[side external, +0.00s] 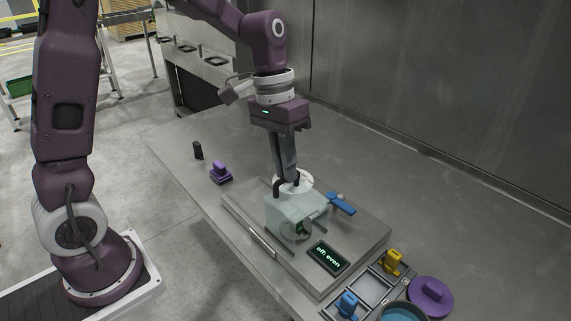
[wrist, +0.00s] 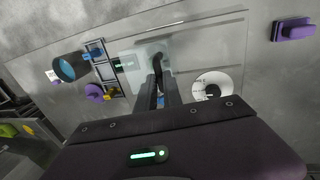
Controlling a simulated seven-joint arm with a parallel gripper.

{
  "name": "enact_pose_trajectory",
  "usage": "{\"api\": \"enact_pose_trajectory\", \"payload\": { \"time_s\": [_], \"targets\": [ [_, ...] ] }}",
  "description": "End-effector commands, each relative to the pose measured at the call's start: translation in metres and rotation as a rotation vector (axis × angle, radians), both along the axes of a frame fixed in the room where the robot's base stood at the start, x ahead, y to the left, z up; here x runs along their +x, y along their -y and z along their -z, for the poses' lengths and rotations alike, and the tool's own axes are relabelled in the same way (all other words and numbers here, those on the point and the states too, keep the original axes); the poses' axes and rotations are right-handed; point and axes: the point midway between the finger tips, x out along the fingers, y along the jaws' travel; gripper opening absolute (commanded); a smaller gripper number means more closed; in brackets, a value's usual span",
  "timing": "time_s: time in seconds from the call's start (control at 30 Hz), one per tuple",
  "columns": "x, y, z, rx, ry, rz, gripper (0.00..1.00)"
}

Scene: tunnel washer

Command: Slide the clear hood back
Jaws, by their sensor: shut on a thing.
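The clear hood (side external: 283,213) is a pale see-through box on the grey machine plate (side external: 253,240) in the side view. It covers a small mechanism that shows dimly through it. A dark arched handle (side external: 279,186) stands on its top; it also shows between my fingers in the wrist view (wrist: 157,62). My gripper (side external: 288,178) points down from above and is shut on the handle. In the wrist view its fingertips (wrist: 160,82) hide part of the handle and of the hood (wrist: 132,77). A white disc (wrist: 212,84) lies beside the hood, partly hidden in the side view.
A blue lever (side external: 341,204) sticks out right of the hood. A display (side external: 328,257) sits in front. A tray (side external: 372,290) with blue and yellow handled pieces, a purple disc (side external: 430,296) and a bowl are at the lower right. A purple block (side external: 220,172) lies left; a wall stands behind.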

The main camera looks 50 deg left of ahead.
Motion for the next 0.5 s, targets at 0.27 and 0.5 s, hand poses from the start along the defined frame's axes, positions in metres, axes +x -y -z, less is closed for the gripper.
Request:
{"api": "enact_pose_trajectory", "payload": {
  "time_s": [0.27, 0.5],
  "targets": [
    [0.001, -0.002, -0.001, 0.000, 0.002, -0.001, 0.00],
    [0.002, -0.058, -0.001, 0.001, 0.002, -0.011, 0.00]
  ]
}}
